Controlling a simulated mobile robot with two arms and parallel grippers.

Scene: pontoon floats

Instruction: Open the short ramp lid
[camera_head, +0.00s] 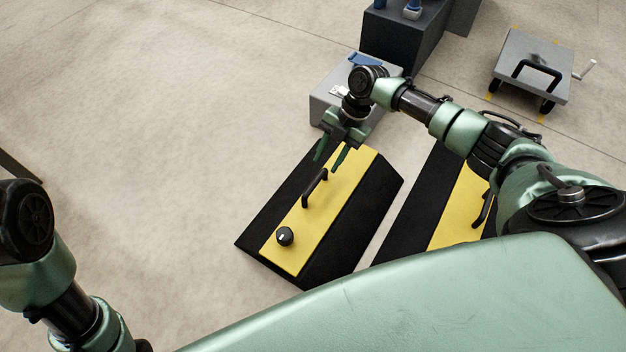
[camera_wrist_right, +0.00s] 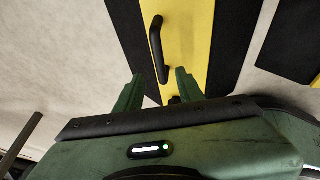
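A black ramp (camera_head: 362,212) with a yellow lid (camera_head: 325,216) lies on the floor at the middle. The lid carries a black bar handle (camera_head: 306,201) and a round black knob (camera_head: 285,236). A second black and yellow ramp (camera_head: 457,207) lies to its right, partly hidden by my right arm. Its full length is hidden. My right gripper (camera_head: 329,160) is open and empty above the far end of the middle ramp. In the right wrist view, the handle (camera_wrist_right: 157,48) stands just beyond the spread fingertips (camera_wrist_right: 158,86), apart from them. My left gripper is out of view.
A grey box (camera_head: 327,101) stands right behind the middle ramp. A dark block (camera_head: 398,38) stands farther back. A grey wheeled cart (camera_head: 532,65) with a black handle is at the back right.

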